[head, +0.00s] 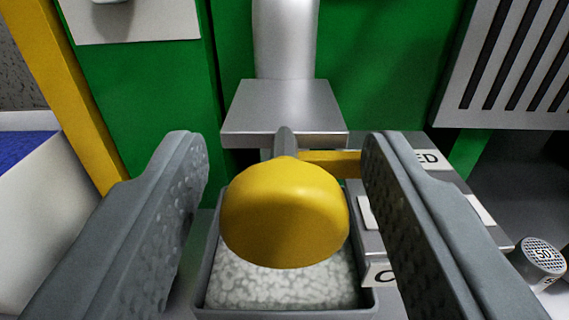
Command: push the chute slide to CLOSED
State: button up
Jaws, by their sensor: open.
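A rounded yellow knob (285,212) sits on a short grey stem below the chute's silver plate (285,108), and a yellow bar (332,162) runs right from behind it. I take these as parts of the chute slide. My gripper (283,150) is open, with one grey finger on each side of the knob and gaps between. A label ending in "ED" (427,158) shows beyond the right finger. Another label (380,274), with only one letter visible, is lower down. The right finger hides parts of both labels and the slide's right end.
A silver pipe (286,38) rises from the plate against a green panel (385,60). A grey-rimmed bin (213,250) of pale granules lies below the knob. A metal cylinder marked "50" (540,258) stands at right, under a slatted vent (515,65). A white container (40,215) is at left.

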aim_at(284, 123)
grip_shut()
jog(key=shift+w, duration=2.2)
jog(key=shift+r, duration=0.1)
grip_release()
jog(key=s, duration=1.7)
jog(key=shift+s, duration=0.15)
